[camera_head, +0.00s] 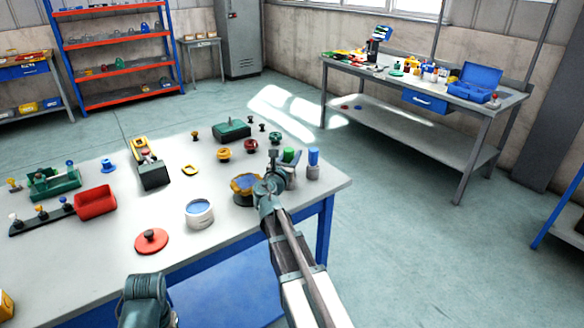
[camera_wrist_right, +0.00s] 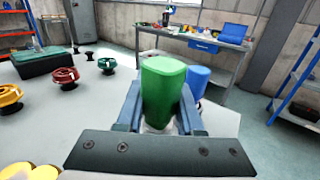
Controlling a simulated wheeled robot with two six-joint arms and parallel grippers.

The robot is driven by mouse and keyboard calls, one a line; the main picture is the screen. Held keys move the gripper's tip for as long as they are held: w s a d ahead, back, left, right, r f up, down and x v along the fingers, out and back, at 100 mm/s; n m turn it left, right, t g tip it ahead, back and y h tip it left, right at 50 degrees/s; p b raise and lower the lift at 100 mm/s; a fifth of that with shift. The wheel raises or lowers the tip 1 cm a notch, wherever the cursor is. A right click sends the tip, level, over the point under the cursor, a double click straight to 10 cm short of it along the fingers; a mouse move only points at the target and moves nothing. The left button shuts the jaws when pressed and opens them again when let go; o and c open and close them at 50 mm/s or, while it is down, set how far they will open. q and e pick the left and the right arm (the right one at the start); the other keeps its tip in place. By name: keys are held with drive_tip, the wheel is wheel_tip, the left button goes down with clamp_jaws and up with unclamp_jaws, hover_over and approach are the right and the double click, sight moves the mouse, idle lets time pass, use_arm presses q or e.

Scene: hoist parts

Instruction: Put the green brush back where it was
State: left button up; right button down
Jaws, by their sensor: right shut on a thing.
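The green brush (camera_head: 291,155) is near the right end of the near table, with its green part up. My right gripper (camera_head: 283,172) is shut on the brush's lower part. In the right wrist view the green brush (camera_wrist_right: 163,85) stands roughly upright between the two fingers, and its lower end is mostly hidden. I cannot tell whether it touches the table. A similar blue brush (camera_head: 313,157) stands just to its right, and the blue one also shows partly behind it in the right wrist view (camera_wrist_right: 199,76). My left gripper cannot be made out.
Close by on the near table (camera_head: 115,234) are a yellow-rimmed part (camera_head: 243,183), a red spool (camera_head: 251,146), a yellow spool (camera_head: 224,154) and a dark green box (camera_head: 231,129). A white can (camera_head: 199,214) stands nearer. The table's right edge is close to the brushes.

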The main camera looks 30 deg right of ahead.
drive_tip(key=shift+f+b, duration=1.25)
drive_tip(key=shift+f, duration=0.35)
drive_tip(key=shift+f, duration=0.25)
drive_tip(key=c, duration=0.5)
unclamp_jaws()
drive_tip(key=shift+r, duration=0.1)
drive_tip(key=shift+c, duration=0.2)
drive_tip(key=shift+r, duration=0.1)
drive_tip(key=shift+s+a+r, duration=0.1)
drive_tip(key=shift+s+a, duration=0.05)
drive_tip(key=v, duration=1.1)
drive_tip(key=shift+s+a, duration=0.2)
drive_tip(key=shift+a, duration=0.05)
